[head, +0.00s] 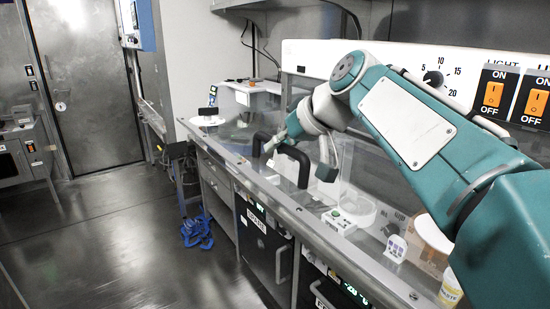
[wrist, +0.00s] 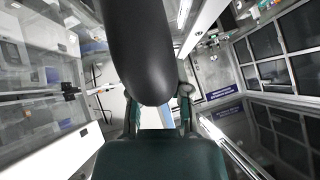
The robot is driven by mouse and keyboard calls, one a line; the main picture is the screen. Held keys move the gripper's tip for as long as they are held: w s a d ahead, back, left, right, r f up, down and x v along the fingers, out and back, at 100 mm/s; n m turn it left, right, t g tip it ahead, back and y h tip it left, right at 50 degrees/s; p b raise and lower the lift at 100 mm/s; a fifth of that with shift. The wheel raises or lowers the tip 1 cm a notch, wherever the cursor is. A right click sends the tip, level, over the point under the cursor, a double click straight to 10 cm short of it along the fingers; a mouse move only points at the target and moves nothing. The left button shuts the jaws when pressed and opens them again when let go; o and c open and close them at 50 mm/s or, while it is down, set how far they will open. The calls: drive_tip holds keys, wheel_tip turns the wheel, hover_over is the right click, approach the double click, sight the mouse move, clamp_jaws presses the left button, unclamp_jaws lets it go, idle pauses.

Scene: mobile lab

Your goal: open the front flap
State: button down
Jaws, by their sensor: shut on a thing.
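The front flap (head: 345,246) is a long clear pane with a metal edge, sloping along the front of the white cabinet in the head view. I cannot tell whether it stands slightly ajar. Its black bar handle (head: 299,168) sticks out from the pane near the middle. My gripper (head: 276,143) is at the handle's far part and shut on it; the fingertips are partly hidden there. In the wrist view, the handle (wrist: 138,45) fills the upper middle as a thick dark bar, in front of my gripper's fingers (wrist: 158,114).
A control panel with orange switches (head: 493,94) is above the pane at right. Behind the glass are a cardboard box (head: 426,258) and a bottle (head: 450,289). Blue coiled hose (head: 196,229) lies by the cabinet base. The floor (head: 110,245) at left is largely clear.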

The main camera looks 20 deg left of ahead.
drive_tip(key=shift+d, duration=0.1)
idle(0.3)
drive_tip(key=c, duration=0.6)
unclamp_jaws()
drive_tip(key=shift+o, duration=0.2)
drive_tip(key=shift+d, duration=0.15)
drive_tip(key=shift+r, duration=0.1)
drive_tip(key=shift+d+r, duration=0.15)
drive_tip(key=shift+r, duration=0.15)
drive_tip(key=v, duration=1.1)
drive_tip(key=shift+f, duration=0.1)
